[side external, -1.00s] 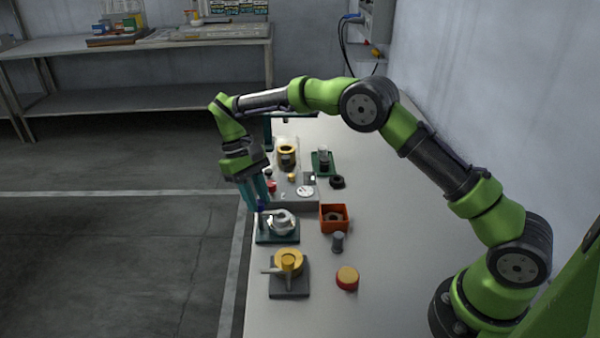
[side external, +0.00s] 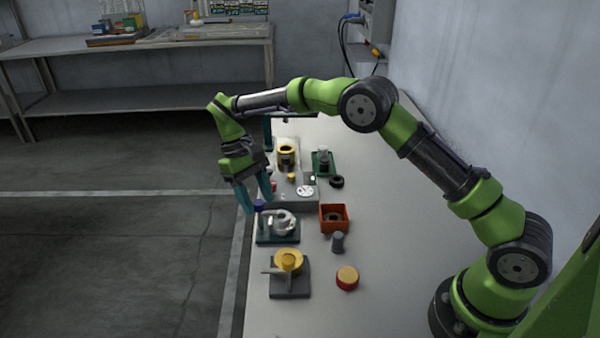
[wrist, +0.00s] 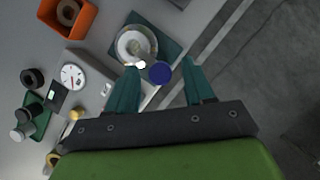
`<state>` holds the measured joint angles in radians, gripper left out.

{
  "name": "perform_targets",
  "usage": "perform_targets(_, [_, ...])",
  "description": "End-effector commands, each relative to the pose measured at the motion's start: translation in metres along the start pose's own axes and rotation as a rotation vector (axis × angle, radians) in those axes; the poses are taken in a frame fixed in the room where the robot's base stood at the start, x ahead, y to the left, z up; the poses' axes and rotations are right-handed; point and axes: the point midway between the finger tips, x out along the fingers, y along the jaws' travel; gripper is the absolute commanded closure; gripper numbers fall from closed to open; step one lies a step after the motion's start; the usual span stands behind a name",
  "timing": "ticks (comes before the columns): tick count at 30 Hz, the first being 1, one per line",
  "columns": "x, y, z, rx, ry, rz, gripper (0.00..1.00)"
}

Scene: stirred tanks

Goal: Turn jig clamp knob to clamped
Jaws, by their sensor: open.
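The jig is a teal base plate (side external: 276,238) carrying a pale metal round part (side external: 283,222), left of the orange bin. A dark blue knob (side external: 259,205) stands at its far left corner; I take it to be the clamp knob. In the wrist view the blue knob (wrist: 160,72) lies between the fingertips, beside the round part (wrist: 134,46). My gripper (side external: 257,203) is open just above the knob, fingers angled down. In the wrist view my gripper (wrist: 160,68) shows one finger on each side of it, with gaps. Contact cannot be told.
A grey box with a white dial (side external: 305,191) stands just beyond the jig. An orange bin (side external: 334,218) and a grey cylinder (side external: 338,242) are to the right. A yellow-topped fixture (side external: 288,262) and a red-yellow cap (side external: 347,278) are nearer. The table's right side is clear.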

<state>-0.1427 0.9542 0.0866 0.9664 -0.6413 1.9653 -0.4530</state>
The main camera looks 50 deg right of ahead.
Motion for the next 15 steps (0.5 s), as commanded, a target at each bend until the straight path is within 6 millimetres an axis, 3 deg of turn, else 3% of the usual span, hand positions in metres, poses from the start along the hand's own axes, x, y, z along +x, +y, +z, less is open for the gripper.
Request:
perform_targets(5, [-0.013, 0.0, -0.001, 0.001, 0.003, 0.002, 0.48])
perform_targets(15, [-0.057, 0.001, -0.001, 0.0, 0.0, 0.004, 0.48])
